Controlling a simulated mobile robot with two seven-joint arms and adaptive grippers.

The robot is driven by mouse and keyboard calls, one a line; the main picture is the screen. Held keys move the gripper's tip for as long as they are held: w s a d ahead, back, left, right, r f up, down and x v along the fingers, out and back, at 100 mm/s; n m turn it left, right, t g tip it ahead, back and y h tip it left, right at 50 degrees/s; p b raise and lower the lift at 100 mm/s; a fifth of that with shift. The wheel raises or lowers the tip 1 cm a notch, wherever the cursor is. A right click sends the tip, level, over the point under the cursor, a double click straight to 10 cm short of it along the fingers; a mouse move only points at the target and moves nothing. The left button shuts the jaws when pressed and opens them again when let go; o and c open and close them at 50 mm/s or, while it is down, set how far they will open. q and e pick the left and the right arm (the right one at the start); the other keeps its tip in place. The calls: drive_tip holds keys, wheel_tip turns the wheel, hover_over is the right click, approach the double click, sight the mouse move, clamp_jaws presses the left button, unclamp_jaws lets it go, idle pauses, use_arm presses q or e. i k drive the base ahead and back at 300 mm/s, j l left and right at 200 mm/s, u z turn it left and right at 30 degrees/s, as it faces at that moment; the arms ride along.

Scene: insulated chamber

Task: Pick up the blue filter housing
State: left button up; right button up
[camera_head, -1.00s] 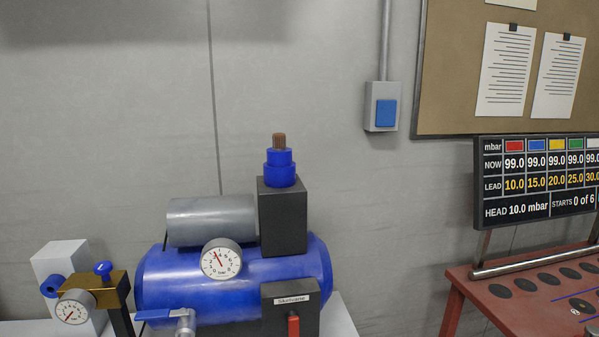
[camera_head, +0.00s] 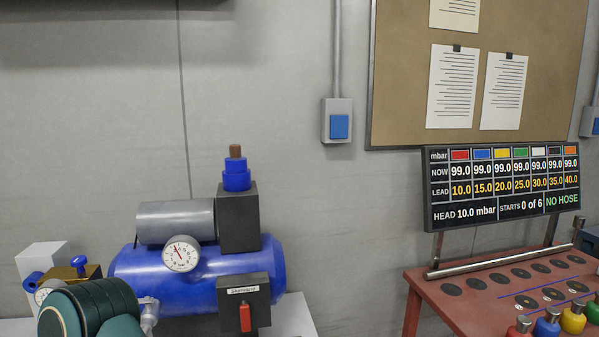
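A blue stepped cylindrical piece (camera_head: 237,180) with a brown ribbed top stands upright on a dark block (camera_head: 238,220) of the compressor. A second, smaller blue cylinder (camera_head: 33,284) is at the far left beside a brass-coloured regulator with a blue knob (camera_head: 79,264). No label tells which of these is the filter housing. A green rounded part of my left arm is at the bottom left and covers part of the regulator.
The blue compressor tank (camera_head: 195,287) carries a dial gauge (camera_head: 181,254) and a red-handled switch box (camera_head: 243,300). At right, a red bench (camera_head: 425,289) holds several coloured knobs and a display (camera_head: 502,186). A corkboard (camera_head: 400,90) hangs on the wall behind.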

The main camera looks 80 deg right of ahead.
sight(237, 177)
drive_tip(key=z, duration=2.15)
